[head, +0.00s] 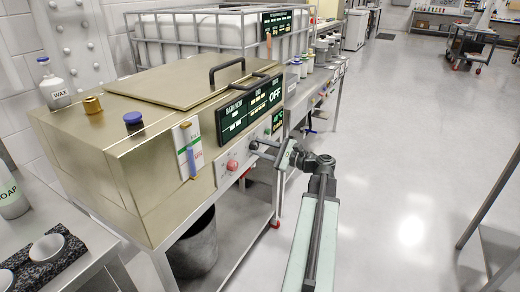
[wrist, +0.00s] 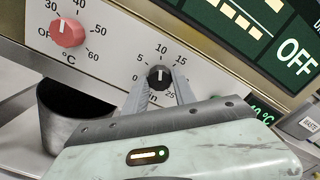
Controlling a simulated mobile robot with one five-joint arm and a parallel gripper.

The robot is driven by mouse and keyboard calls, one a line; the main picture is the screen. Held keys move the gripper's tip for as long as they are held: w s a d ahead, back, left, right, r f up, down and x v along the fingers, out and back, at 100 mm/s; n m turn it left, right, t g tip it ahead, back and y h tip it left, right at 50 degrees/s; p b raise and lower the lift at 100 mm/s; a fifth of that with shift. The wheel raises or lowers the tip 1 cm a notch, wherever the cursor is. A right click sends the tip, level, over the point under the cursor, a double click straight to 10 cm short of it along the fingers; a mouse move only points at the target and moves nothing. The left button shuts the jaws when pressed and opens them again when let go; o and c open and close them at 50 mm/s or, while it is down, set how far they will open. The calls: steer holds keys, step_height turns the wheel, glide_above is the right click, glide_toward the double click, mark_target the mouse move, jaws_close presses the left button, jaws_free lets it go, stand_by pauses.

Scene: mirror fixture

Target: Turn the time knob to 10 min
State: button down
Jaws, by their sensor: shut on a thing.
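The time knob (wrist: 158,74) is a small black dial on the pale front panel, marked 0, 5, 10, 15 and 25 with "min" below. In the wrist view my gripper (wrist: 163,86) has one finger on each side of it and is shut on it. The knob's white mark points upward, roughly toward the 10; it is too small to read exactly. In the head view my gripper (head: 262,148) reaches the panel from the right, and the knob is mostly hidden by the fingers.
A red temperature knob (wrist: 67,32) marked in °C sits left of the time knob. A dark display (wrist: 297,48) reading OFF is to the upper right. A dark bin (head: 192,245) stands below the metal bath (head: 90,150). The floor (head: 410,200) to the right is clear.

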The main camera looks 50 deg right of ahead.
steer(key=c, duration=1)
jaws_free()
steer(key=v, duration=0.8)
steer(key=shift+f, duration=0.1)
